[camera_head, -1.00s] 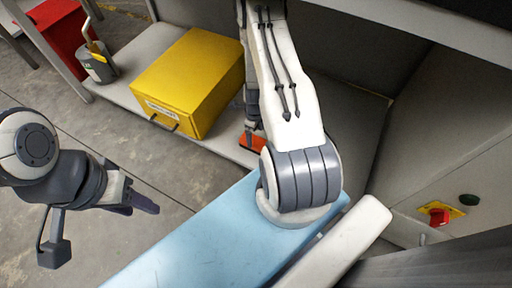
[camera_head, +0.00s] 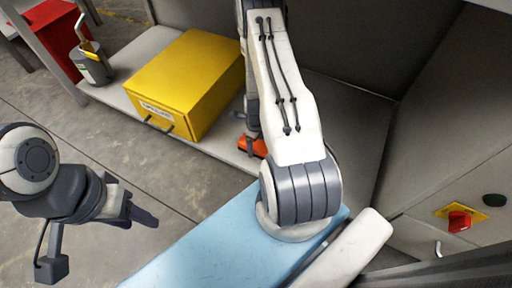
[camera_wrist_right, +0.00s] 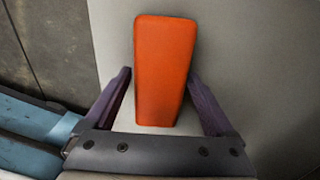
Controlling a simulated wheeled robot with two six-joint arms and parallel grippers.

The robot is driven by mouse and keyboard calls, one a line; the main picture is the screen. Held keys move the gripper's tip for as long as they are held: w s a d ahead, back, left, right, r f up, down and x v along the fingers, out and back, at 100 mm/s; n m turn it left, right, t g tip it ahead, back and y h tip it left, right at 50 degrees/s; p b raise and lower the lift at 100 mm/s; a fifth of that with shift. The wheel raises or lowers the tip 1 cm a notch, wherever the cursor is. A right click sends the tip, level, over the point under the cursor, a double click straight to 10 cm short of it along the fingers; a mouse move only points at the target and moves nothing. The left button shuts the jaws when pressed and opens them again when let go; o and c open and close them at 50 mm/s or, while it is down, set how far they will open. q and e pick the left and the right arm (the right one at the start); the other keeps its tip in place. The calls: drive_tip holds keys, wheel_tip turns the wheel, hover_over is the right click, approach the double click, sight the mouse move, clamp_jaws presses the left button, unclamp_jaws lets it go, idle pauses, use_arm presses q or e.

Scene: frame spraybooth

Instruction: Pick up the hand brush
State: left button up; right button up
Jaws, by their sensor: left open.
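The hand brush shows as an orange, tapered block (camera_wrist_right: 164,70) lying on a pale grey surface in the right wrist view; no bristles show. In the head view only a small orange part (camera_head: 257,147) shows beside my right arm, right of the yellow box. My right gripper (camera_wrist_right: 160,80) is open, with one dark purple finger on each side of the near end of the orange block. Its fingertips are hidden behind the arm in the head view. My left gripper (camera_head: 142,214) is open and empty above the floor at the left.
A yellow box (camera_head: 185,80) with a front handle stands on a grey shelf (camera_head: 222,143). A grey pot (camera_head: 95,68) with a yellow-handled tool and a red container (camera_head: 52,30) are farther left. A red switch (camera_head: 459,221) is on the right wall.

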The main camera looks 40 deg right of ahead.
sight(256, 143)
drive_tip(key=c, duration=1.1)
drive_tip(key=shift+o, duration=0.2)
drive_tip(key=shift+r, duration=0.15)
drive_tip(key=shift+r+p, duration=0.5)
drive_tip(key=shift+p, duration=0.2)
wheel_tip(256, 143, up, 3)
drive_tip(key=p, duration=0.3)
drive_tip(key=shift+r, duration=0.2)
drive_tip(key=s+d+r+p, duration=0.5)
drive_tip(key=d+p, duration=0.5)
drive_tip(key=p, duration=0.3)
drive_tip(key=shift+s+r, duration=0.2)
drive_tip(key=shift+r, duration=0.45)
drive_tip(key=shift+d, duration=0.15)
